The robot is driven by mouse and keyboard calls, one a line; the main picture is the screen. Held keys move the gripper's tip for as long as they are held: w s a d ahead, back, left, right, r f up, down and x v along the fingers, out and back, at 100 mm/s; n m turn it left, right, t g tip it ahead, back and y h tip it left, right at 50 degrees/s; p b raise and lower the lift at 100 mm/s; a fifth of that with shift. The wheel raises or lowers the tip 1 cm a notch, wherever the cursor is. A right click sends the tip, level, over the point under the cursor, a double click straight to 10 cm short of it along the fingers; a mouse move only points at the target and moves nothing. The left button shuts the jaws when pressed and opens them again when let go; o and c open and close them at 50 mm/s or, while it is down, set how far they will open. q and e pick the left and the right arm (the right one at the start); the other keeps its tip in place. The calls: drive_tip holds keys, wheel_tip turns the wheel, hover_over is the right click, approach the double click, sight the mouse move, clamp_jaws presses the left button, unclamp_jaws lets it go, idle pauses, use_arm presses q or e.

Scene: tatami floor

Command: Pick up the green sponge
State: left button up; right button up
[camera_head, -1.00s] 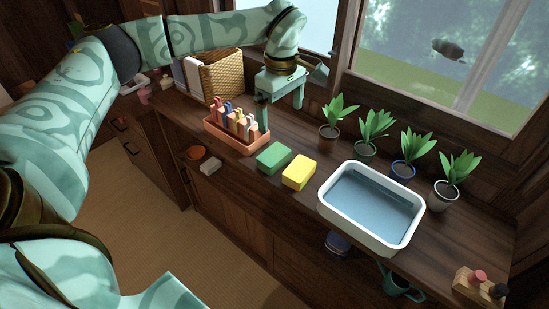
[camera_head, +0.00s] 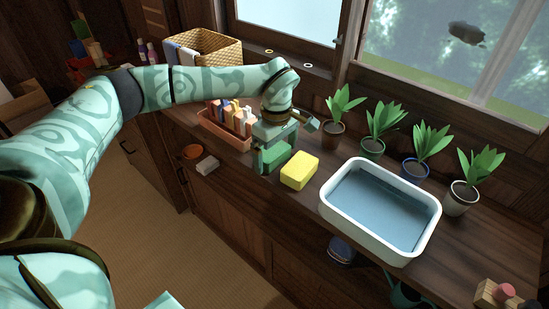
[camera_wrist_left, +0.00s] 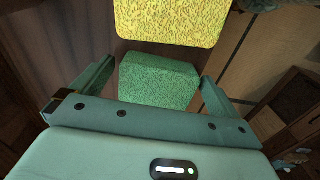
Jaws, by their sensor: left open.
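The green sponge (camera_head: 279,158) lies on the wooden counter, partly hidden by my left gripper (camera_head: 268,163) in the head view. In the left wrist view, the green sponge (camera_wrist_left: 158,82) sits between the two open fingers of the left gripper (camera_wrist_left: 150,85). Gaps seem to show between the fingers and the sponge, so it is not clamped. A yellow sponge (camera_head: 300,170) lies just to the right of it, and it also shows in the left wrist view (camera_wrist_left: 172,20). My right gripper is in neither view.
A white basin (camera_head: 330,205) of water stands to the right. Several potted plants (camera_head: 422,150) line the window side. A wicker basket (camera_head: 222,55) is at the back left.

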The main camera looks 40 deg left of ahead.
use_arm(q)
drive_tip(key=shift+f, duration=0.45)
drive_tip(key=shift+r, duration=0.2)
drive_tip(key=shift+c, duration=0.3)
drive_tip(key=c, duration=0.8)
